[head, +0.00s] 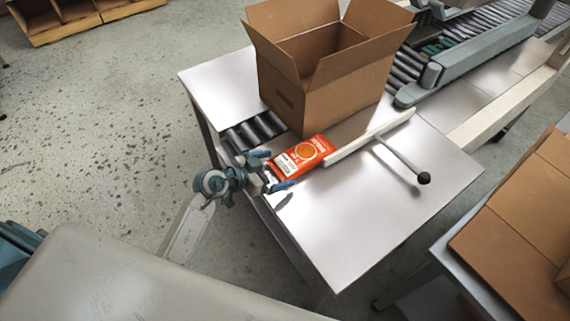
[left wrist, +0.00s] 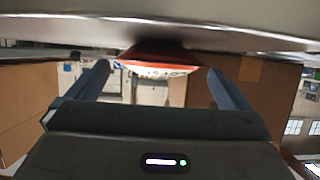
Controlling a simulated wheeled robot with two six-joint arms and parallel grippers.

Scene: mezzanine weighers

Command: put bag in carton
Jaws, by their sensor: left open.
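The bag (head: 304,155) is orange with a pale label and lies flat on the light metal table top, just in front of the carton. The carton (head: 345,98) is brown cardboard, upright, with its flaps spread open. My left gripper (head: 276,170) is open at the near left end of the bag. In the left wrist view the bag (left wrist: 160,64) shows end-on beyond and between the two spread fingers (left wrist: 157,75), with no visible grip on it. My right gripper is not in view.
A pale bar (head: 368,137) with a black-knobbed lever (head: 405,162) lies right of the bag. Rollers (head: 255,131) run under the carton. The table's near right part (head: 375,220) is clear. More cardboard (head: 515,235) stands at the right.

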